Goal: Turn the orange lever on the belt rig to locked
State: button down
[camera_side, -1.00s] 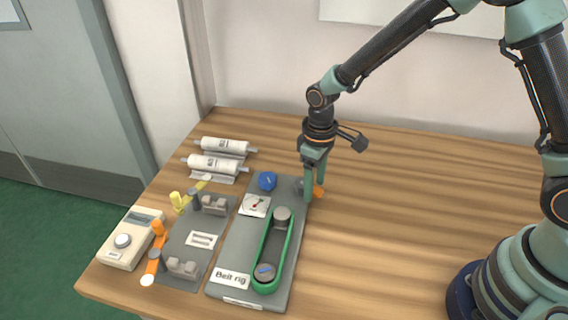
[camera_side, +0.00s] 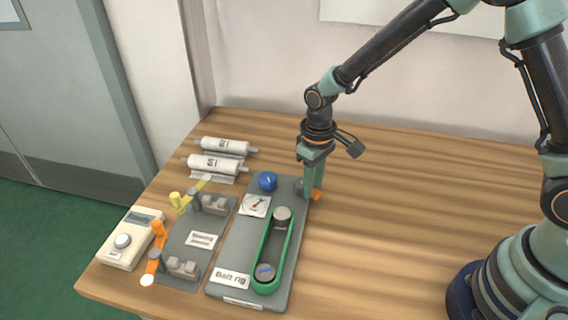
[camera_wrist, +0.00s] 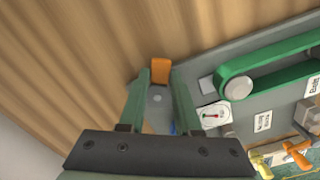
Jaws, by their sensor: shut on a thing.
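The belt rig (camera_side: 240,240) is a grey board with a green belt around two pulleys, a dial gauge and a blue knob. Its orange lever (camera_side: 316,195) shows at the far right corner of the board, partly hidden by my fingers. In the wrist view the lever (camera_wrist: 160,70) lies between my fingertips, pointing out past the board's edge toward the bare wood. My gripper (camera_side: 309,192) points down over that corner and is shut on the lever. I cannot read any lock marking near the lever.
Left of the rig is a grey panel (camera_side: 201,240) with yellow and orange levers. A beige meter (camera_side: 130,240) stands at the table's left edge. Two white rollers (camera_side: 215,164) lie behind. The wooden table (camera_side: 410,220) is clear to the right.

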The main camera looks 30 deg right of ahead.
jog(key=m, duration=0.2)
jog(key=a+m, duration=0.1)
jog(key=m, duration=0.3)
jog(key=shift+a, duration=0.4)
jog(key=m, duration=0.4)
jog(key=a+m, duration=0.1)
jog(key=shift+w+m, duration=0.4)
jog(key=shift+a, duration=0.1)
jog(key=c, duration=0.6)
grip_release()
jog(key=shift+r, duration=0.1)
notch_tip(320, 180, up, 12)
